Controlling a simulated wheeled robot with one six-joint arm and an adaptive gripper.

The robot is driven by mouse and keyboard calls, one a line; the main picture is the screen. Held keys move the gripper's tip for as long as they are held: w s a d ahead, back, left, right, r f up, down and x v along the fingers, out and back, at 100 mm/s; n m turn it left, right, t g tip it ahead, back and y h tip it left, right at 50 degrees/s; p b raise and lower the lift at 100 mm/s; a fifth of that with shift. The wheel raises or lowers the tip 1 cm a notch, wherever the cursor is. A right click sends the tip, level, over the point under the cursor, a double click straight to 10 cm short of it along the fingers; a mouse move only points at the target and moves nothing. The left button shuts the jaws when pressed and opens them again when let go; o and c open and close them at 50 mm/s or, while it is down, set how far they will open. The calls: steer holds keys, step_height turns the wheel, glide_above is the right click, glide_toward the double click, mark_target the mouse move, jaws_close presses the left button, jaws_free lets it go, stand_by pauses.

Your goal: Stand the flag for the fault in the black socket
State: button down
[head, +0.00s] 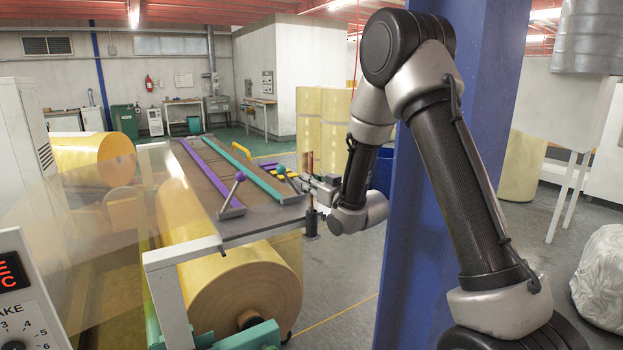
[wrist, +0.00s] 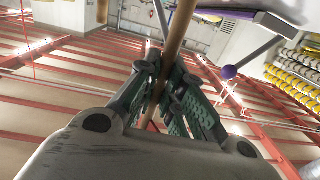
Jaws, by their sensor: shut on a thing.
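My gripper (head: 314,190) is at the right edge of the table in the head view, shut on a thin brown wooden stick, which looks like the flag's pole (head: 310,162). The pole stands about upright. In the wrist view the pole (wrist: 179,32) runs between the green-padded fingers (wrist: 165,95). A small black cylinder (head: 311,224), which looks like the black socket, is just below my gripper at the table's edge. I cannot tell whether the pole's lower end is inside it or only above it.
The dark table (head: 262,224) carries a purple bar (head: 205,170) and a teal bar (head: 245,168), with a purple-knobbed lever (head: 240,177) and a teal-knobbed lever (head: 281,170). Yellow pieces lie near the table's far right edge. A large yellow roll (head: 245,285) is beneath. A blue column (head: 425,200) stands close to my arm.

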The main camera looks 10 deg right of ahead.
steer(key=shift+f, duration=0.25)
steer(key=c, duration=1.5)
jaws_free()
steer(key=shift+o, duration=0.2)
steer(key=v, duration=0.7)
steer(key=shift+s, duration=0.2)
